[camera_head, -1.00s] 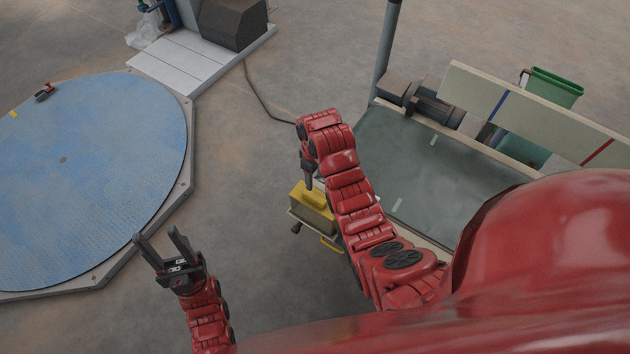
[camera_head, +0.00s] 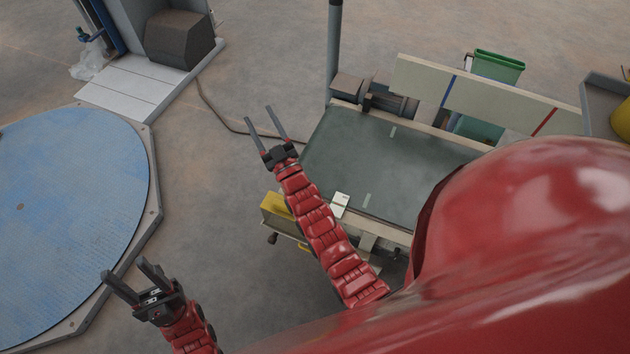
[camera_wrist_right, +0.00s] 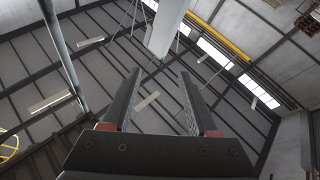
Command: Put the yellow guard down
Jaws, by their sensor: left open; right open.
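The yellow guard (camera_head: 274,203) sits at the left side of the green conveyor, on a small boxy unit. My right forearm hides part of it. My right gripper (camera_head: 260,114) is open, beyond the guard and apart from it, beside the conveyor's far left corner. In the right wrist view the right gripper (camera_wrist_right: 155,85) shows two spread fingers with nothing between them, pointing up at the roof. My left gripper (camera_head: 124,267) is open and empty near the edge of the blue round platform.
The green conveyor (camera_head: 350,150) has a pale board (camera_head: 480,95) along its far side and a post (camera_head: 333,50) at its far left corner. The blue round platform (camera_head: 70,200) is at left. A cable crosses the floor between them. A green bin (camera_head: 497,68) stands behind.

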